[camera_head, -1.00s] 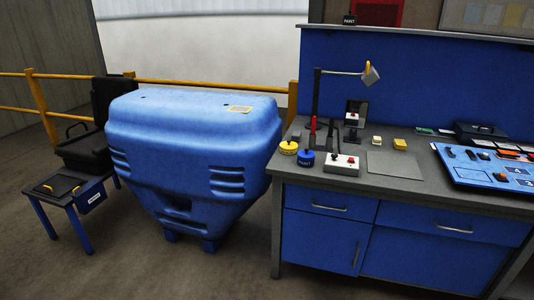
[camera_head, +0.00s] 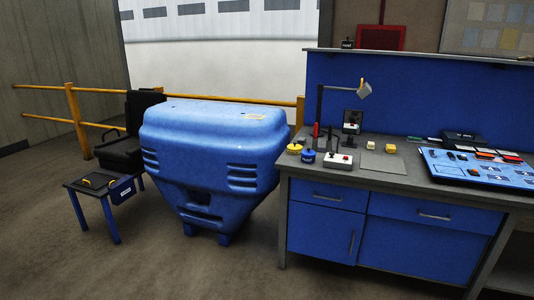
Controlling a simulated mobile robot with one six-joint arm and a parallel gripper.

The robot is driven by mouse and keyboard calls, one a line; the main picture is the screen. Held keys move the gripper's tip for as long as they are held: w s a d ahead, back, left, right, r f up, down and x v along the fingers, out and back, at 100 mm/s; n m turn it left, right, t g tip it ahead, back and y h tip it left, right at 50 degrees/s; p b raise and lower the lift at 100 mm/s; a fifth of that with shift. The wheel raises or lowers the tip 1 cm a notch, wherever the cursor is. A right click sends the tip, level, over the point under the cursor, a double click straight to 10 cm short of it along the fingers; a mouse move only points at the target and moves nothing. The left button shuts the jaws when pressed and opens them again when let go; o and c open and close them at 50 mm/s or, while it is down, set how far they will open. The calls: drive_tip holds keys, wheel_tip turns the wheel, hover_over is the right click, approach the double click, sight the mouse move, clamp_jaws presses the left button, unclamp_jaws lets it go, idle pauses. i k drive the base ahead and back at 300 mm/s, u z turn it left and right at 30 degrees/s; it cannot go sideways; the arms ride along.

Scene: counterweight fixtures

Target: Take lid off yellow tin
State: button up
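A small yellow tin (camera_head: 294,149) stands at the left end of the grey workbench top. It has a dark knob-like piece on its top; at this size I cannot tell the lid's edge from the body. A blue tin (camera_head: 308,156) with a dark top piece stands just right of it and nearer the front edge. My gripper is not in view, and no part of my arm shows.
A small blue table (camera_head: 104,190) and black chair stand further left. The front floor is clear.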

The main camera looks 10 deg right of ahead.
sight(294, 146)
drive_tip(key=z, duration=0.05)
drive_tip(key=k, duration=0.1)
drive_tip(key=u, duration=0.45)
drive_tip(key=i, duration=0.5)
drive_tip(key=u, duration=0.65)
drive_tip(key=i, duration=1.65)
drive_tip(key=z, duration=0.8)
drive_tip(key=i, duration=0.95)
drive_tip(key=z, duration=0.6)
